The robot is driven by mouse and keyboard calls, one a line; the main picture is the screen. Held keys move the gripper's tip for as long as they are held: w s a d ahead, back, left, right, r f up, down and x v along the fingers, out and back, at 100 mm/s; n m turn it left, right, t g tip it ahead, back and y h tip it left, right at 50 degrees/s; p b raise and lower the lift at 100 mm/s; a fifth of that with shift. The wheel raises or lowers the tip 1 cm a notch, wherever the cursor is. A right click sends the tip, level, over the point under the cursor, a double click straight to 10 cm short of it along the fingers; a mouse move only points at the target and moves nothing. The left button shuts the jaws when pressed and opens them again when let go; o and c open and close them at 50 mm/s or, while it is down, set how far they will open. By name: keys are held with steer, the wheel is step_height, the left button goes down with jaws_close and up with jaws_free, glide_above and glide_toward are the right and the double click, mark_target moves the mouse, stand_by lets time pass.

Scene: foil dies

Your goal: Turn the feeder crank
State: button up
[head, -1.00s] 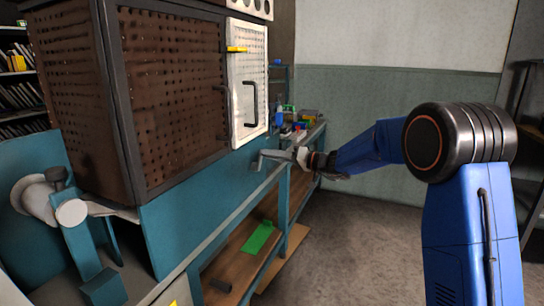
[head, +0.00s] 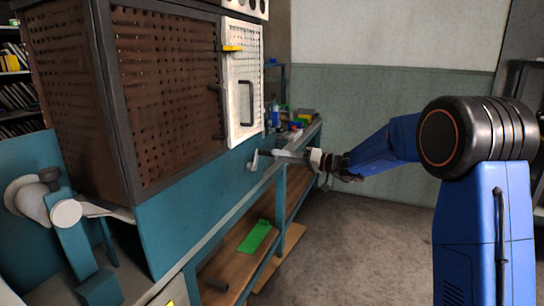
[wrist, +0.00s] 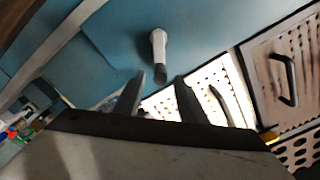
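The feeder crank (head: 253,160) is a small light-grey lever on the blue-green panel below the perforated cabinet, in the middle of the head view. In the wrist view its pale grip with a dark end (wrist: 158,48) points toward my gripper (wrist: 160,81). My two dark fingers are spread apart, with the grip's dark end in line with the gap, near the fingertips. I see no contact. In the head view my gripper (head: 281,154) is just right of the crank, and its fingers are small and hard to separate there.
The rusty perforated cabinet (head: 165,95) and its white door with a dark handle (head: 246,103) stand above the crank. Small coloured items (head: 300,122) lie on the bench behind. A green sheet (head: 257,237) lies on the lower shelf. Open floor is at right.

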steer(key=v, duration=1.1)
steer(key=shift+d, duration=0.3)
steer(key=shift+s, duration=0.1)
steer(key=s+d+f+m+g+h, duration=0.15)
steer(key=s+h, duration=0.25)
steer(key=s, duration=1)
steer(key=s+f+g+h, duration=0.2)
steer(key=s+g+h, duration=0.1)
steer(key=s, duration=1.1)
steer(key=s+d+f+m+t+h, duration=0.1)
steer(key=s+d+f+h, duration=0.3)
steer(key=s+d, duration=0.4)
steer(key=s+d+f+m+t+h, duration=0.2)
steer(key=s+d+h, duration=0.4)
steer(key=s+d, duration=0.3)
steer(key=s+f+m, duration=0.1)
steer(key=s+f, duration=0.1)
steer(key=s, duration=0.2)
steer(key=shift+d+f, duration=0.2)
steer(key=shift+f, duration=0.1)
steer(key=shift+s, duration=0.1)
